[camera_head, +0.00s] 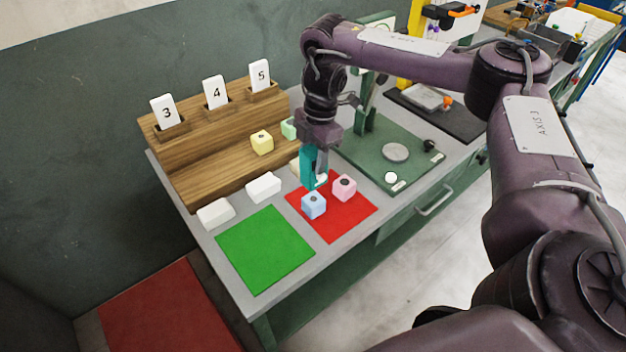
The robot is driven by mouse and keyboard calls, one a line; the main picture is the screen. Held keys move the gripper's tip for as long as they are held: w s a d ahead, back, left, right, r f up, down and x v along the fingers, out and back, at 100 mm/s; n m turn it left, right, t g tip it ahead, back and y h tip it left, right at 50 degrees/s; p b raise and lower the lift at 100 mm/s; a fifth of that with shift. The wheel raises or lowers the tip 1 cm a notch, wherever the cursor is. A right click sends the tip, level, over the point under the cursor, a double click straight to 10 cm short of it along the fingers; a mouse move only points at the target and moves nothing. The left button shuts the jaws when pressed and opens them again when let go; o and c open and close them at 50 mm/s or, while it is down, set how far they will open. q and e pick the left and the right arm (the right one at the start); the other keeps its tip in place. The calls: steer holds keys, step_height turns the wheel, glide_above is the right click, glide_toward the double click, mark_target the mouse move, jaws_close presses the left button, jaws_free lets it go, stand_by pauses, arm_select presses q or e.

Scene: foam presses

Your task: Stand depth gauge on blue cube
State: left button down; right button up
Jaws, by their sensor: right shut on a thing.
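The blue cube (313,206) sits on the red mat (333,228), with a dark mark on its top. My right gripper (314,170) points down just above and behind the blue cube. It is shut on a small piece with a white lower end, which I take to be the depth gauge (321,181). Teal parts flank it, and I cannot tell how much of the teal belongs to the fingers. The piece looks close to the cube's top back edge; whether they touch is unclear. My left gripper is out of view.
A pink cube (344,187) stands right of the blue one. White blocks (264,187) lie behind the empty green mat (265,248). Yellow (262,141) and green (289,128) cubes sit on the wooden rack (195,155). A green press base (365,152) stands to the right.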

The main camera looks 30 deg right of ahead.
mark_target(313, 176)
steer(key=shift+f, duration=0.5)
step_height(313, 176, down, 5)
steer(key=shift+r+p, duration=0.15)
steer(key=shift+p, duration=0.65)
steer(key=shift+f, duration=0.25)
steer(key=shift+f, duration=0.15)
steer(key=o, duration=1.1)
